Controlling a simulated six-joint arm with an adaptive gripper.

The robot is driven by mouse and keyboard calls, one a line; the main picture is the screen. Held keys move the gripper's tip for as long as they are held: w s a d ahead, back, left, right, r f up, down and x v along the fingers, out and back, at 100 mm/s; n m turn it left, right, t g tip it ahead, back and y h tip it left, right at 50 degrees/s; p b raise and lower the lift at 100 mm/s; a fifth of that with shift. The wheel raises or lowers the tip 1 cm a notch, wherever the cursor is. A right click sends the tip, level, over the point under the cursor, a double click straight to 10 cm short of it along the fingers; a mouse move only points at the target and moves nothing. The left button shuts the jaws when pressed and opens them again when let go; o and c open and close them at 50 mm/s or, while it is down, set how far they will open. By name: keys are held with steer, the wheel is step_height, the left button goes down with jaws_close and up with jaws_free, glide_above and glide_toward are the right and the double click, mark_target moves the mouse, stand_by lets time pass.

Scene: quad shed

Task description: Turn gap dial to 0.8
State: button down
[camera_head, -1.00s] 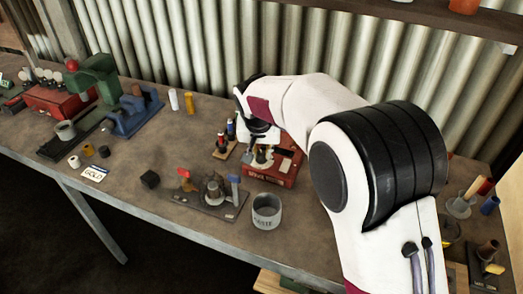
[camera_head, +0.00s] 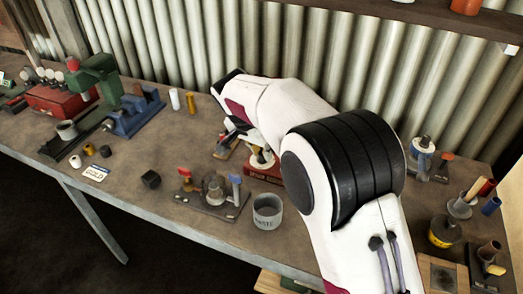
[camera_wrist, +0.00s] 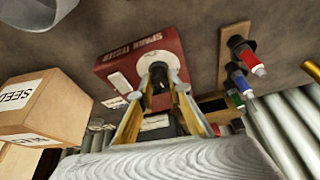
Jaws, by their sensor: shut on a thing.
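The red spark tester box (camera_wrist: 118,62) is in the upper middle of the wrist view. A white round dial plate (camera_wrist: 150,40) sits on its face, with a dark knob (camera_wrist: 158,88) at its middle. My gripper (camera_wrist: 160,74) is shut on this gap dial knob, one finger on each side. The dial's marks and pointer are too small or hidden to read. In the camera_head view my gripper (camera_head: 260,160) is over the red box (camera_head: 266,175), which is mostly hidden by my arm.
A rack with red, green and blue capped items (camera_wrist: 240,70) stands beside the box. A cardboard seed box (camera_wrist: 40,105) is at the left of the wrist view. A grey waste cup (camera_head: 267,212) and a dark fixture (camera_head: 212,200) stand in front. The bench's front middle has free room.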

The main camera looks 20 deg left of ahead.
stand_by(0.4)
steer(key=c, duration=1.9)
jaws_free()
steer(key=shift+n, duration=0.4)
steer(key=shift+d+n+y, duration=0.15)
steer(key=shift+n+y, duration=0.75)
steer(key=shift+n, duration=0.8)
steer(key=shift+n, duration=0.4)
steer(key=shift+w+d+n+g+y, duration=0.1)
steer(key=shift+n+g+y, duration=0.35)
steer(key=shift+n, duration=0.95)
steer(key=shift+n+g+y, duration=0.15)
steer(key=shift+n+y, duration=0.5)
steer(key=shift+n, duration=0.75)
